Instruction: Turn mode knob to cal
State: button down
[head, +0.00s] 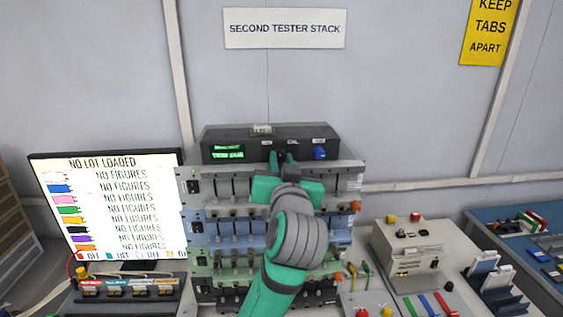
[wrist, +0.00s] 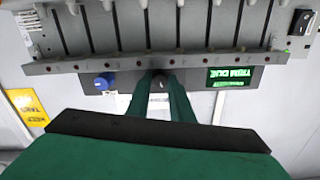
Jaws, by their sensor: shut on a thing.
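The tester's dark top unit (head: 230,136) sits on the stack, with a green-lit display (head: 227,153) at its left and a blue knob (head: 319,153) at its right. Small labels run along its front; one above my gripper seems to read CAL (head: 293,142). My gripper (head: 281,161) reaches up to the front of this unit. In the wrist view its green fingers are shut on a dark mode knob (wrist: 158,84), one finger on each side. The fingers mostly hide the knob in the head view, and its pointer direction cannot be made out.
Below are several module rows with a protruding grey top ledge (head: 345,167). A screen (head: 110,205) reading NO LOT LOADED stands left. A beige box (head: 405,250) and a blue bench (head: 530,235) are at right. The wall above the stack is clear apart from signs.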

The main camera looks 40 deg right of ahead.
jog(key=shift+m, duration=1.1)
jog(key=c, duration=1.6)
grip_release()
jog(key=shift+o, duration=0.2)
